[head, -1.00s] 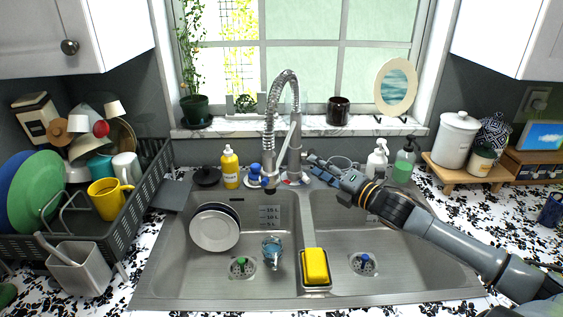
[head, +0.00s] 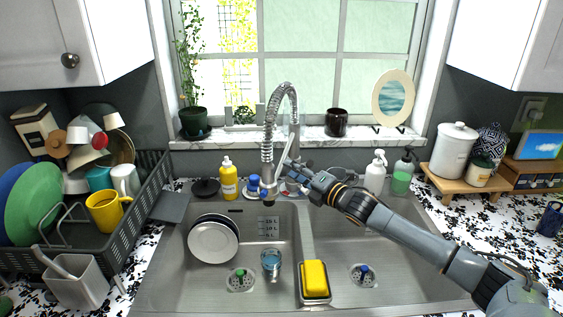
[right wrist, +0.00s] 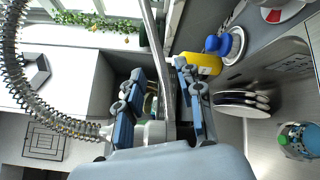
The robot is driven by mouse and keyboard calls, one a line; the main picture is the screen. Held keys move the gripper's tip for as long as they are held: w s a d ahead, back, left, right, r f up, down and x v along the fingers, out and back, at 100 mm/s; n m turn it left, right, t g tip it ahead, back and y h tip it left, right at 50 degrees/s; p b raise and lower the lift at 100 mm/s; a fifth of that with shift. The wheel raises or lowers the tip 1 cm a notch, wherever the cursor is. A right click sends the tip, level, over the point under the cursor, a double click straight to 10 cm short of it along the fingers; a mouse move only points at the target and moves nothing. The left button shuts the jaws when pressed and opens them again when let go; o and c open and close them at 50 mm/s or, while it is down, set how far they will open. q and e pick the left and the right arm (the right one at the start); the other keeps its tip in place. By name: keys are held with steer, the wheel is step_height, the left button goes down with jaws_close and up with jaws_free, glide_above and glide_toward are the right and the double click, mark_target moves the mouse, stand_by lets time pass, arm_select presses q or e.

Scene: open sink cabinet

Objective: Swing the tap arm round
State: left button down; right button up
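The tap (head: 294,140) is a steel spring-neck tap behind the sink's middle, its coil arched over to the left and its spray head hanging over the left basin. A slim tap arm (right wrist: 154,45) links to the spray head and also shows in the head view. My right gripper (head: 274,186) is at the lower part of the tap, beside the spray head. In the right wrist view my right gripper (right wrist: 162,88) has its blue fingers apart, with the tap arm running between them. I cannot tell whether either finger touches it. My left gripper is out of view.
The double sink (head: 220,292) holds plates (head: 213,240), a glass (head: 271,264) and a yellow sponge (head: 315,275) in a holder on the divider. A yellow soap bottle (head: 228,180) stands left of the tap; soap dispensers (head: 375,174) stand right. The right basin is mostly clear.

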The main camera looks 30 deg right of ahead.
mark_target(281, 161)
steer(key=shift+w+a+p, duration=0.25)
steer(key=shift+w+p, duration=0.1)
steer(key=shift+w, duration=1.05)
steer(key=shift+w+a+p, duration=0.2)
steer(key=shift+w+p, duration=0.15)
steer(key=shift+w, duration=1.05)
jaws_close()
